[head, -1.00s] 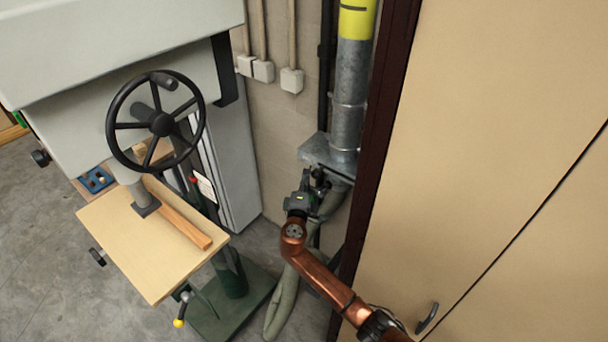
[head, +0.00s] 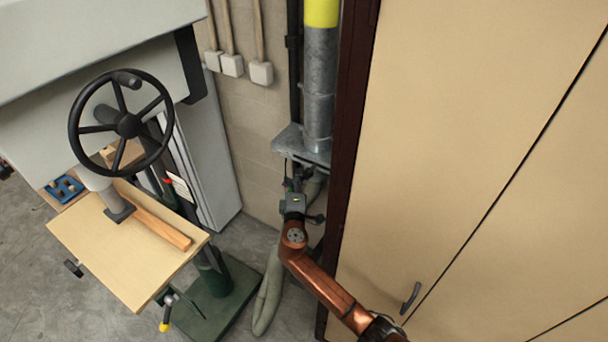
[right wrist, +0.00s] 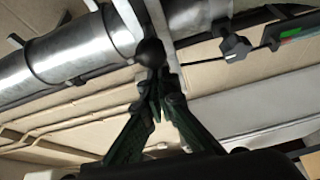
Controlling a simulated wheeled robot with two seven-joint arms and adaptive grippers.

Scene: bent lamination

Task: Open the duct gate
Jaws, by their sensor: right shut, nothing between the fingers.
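The grey metal duct (head: 320,90) runs down the wall beside the cabinet. The flat gate plate (head: 290,141) sits across its lower part. In the right wrist view, the duct (right wrist: 75,52) lies at the upper left, with a pale plate edge (right wrist: 157,18) across its end. A round black knob (right wrist: 150,52) shows just beyond my right fingertips. My right gripper (right wrist: 158,82) is shut with nothing held; its tips are at or very near the knob, and I cannot tell whether they touch. In the head view, my right gripper (head: 294,188) is below the plate, its fingers mostly hidden. My left gripper is not in view.
A tall beige cabinet (head: 450,130) with a dark edge stands close to the right of the duct. A machine with a black handwheel (head: 128,124) and a wooden table (head: 120,245) stands at left. A pale hose (head: 268,295) hangs below the gripper.

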